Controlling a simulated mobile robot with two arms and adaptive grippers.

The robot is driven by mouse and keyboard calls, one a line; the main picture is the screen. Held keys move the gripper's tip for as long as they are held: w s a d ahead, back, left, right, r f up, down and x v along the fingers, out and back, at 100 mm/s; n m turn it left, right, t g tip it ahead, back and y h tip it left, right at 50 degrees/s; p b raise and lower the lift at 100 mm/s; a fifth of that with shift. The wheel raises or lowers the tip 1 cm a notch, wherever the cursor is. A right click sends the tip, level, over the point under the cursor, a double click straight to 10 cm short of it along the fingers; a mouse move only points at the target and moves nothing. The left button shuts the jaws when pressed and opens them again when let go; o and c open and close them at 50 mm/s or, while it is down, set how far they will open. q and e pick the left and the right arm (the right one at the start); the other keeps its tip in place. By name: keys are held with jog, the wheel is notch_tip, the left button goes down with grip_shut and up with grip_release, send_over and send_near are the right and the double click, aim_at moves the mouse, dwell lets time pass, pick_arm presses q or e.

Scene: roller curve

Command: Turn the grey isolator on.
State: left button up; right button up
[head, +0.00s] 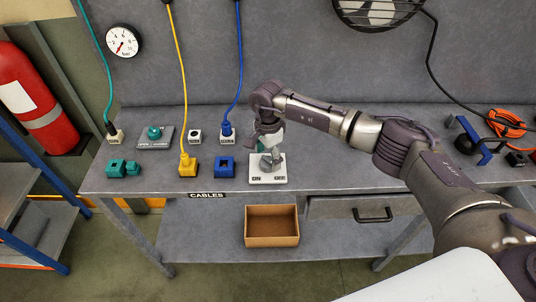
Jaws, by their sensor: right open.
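The grey isolator is a white plate (255,173) with a grey knob (272,162), on the bench near its front edge. The plate reads ON at its left and OFF at its right. My right gripper (268,150) points down directly over the knob, with its fingers open around or just above it. The gripper partly hides the knob, so I cannot tell whether they touch or which label the knob points to. My left gripper is out of view.
Left of the isolator are a blue socket (225,166), a yellow plug (187,165) and a teal valve (154,133) on a grey plate. Blue, yellow and teal cables hang behind. A cardboard box (272,241) sits on the lower shelf. A fan (378,12) hangs above.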

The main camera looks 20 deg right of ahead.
jog(key=shift+f, duration=0.6)
jog(key=c, duration=1.2)
jog(key=shift+o, duration=0.3)
